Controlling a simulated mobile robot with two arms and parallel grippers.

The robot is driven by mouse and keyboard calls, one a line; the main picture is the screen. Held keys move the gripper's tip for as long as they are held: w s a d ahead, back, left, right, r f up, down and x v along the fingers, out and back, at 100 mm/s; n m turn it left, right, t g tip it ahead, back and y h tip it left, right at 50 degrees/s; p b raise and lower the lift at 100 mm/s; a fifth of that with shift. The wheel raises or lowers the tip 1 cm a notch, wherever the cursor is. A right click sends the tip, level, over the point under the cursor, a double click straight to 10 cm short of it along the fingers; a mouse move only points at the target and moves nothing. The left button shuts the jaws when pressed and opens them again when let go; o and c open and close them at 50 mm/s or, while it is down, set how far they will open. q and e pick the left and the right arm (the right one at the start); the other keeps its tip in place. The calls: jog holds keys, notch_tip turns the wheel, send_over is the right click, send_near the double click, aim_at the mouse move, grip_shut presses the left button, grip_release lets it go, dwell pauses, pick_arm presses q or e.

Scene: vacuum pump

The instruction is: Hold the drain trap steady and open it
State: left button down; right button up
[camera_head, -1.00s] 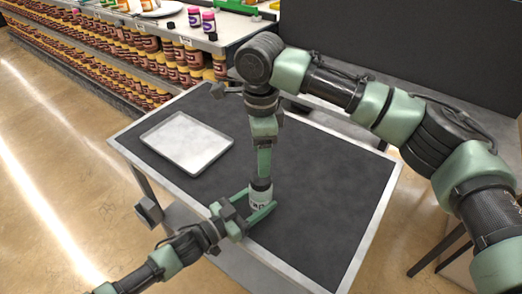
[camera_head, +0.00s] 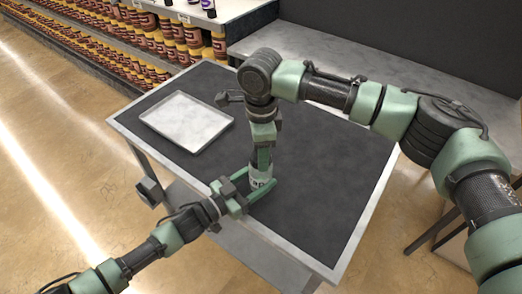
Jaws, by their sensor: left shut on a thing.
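The drain trap (camera_head: 262,183) is a small pale cylinder with dark markings, upright near the front edge of the cart's dark top. My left gripper (camera_head: 266,187) reaches in from the lower left and is shut on its side. The fingers hide part of it. My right gripper (camera_head: 264,161) points straight down from above, its fingertips at the top of the trap. The trap's upper end is hidden by the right fingers, and I cannot tell whether they are closed on it.
A shallow metal tray (camera_head: 188,122) lies on the left of the dark cart top (camera_head: 330,165). The cart top is bare to the right. A shelf of brown jars (camera_head: 135,50) stands behind at the left, and a grey counter (camera_head: 400,95) is behind at the right.

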grip_shut()
jog(key=n, duration=0.6)
jog(key=shift+n, duration=0.4)
jog(key=n, duration=0.6)
jog(key=shift+n, duration=0.4)
jog(key=n, duration=0.4)
jog(key=shift+n, duration=0.3)
jog(key=n, duration=0.4)
jog(key=shift+n, duration=0.3)
jog(key=n, duration=0.7)
jog(key=shift+r, duration=0.1)
jog(key=n, duration=1.1)
jog(key=shift+n, duration=0.4)
jog(key=n, duration=1.2)
jog(key=shift+r+n, duration=0.1)
jog(key=shift+n, duration=0.2)
jog(key=shift+r, duration=0.15)
